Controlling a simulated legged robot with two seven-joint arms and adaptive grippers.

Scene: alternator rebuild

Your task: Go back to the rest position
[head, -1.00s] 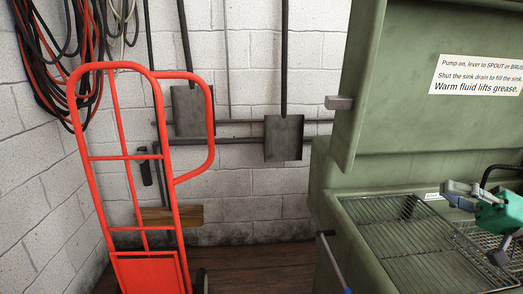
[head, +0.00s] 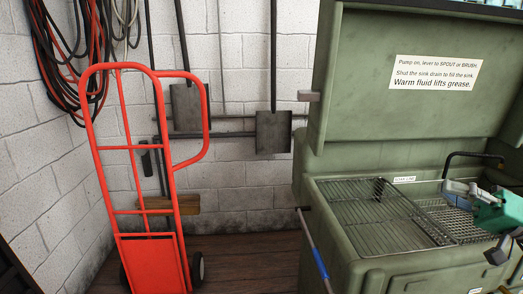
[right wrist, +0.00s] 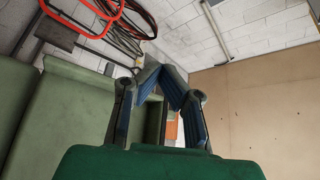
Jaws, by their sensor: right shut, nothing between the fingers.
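My right gripper (head: 452,188) shows at the right edge of the head view, over the sink of the green parts washer (head: 340,232). Its grey fingers point left from a green body and hold nothing. In the right wrist view my right gripper (right wrist: 162,72) shows its grey fingers with blue pads, their tips together and empty. My left gripper is not in the head view.
The washer's raised lid (head: 400,125) stands behind the wire racks (head: 370,215). A red hand truck (head: 150,265) stands at left by the block wall. Cables (head: 75,60) hang on that wall. A blue-handled tool (head: 318,258) is at the washer's left side. Wooden floor shows between.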

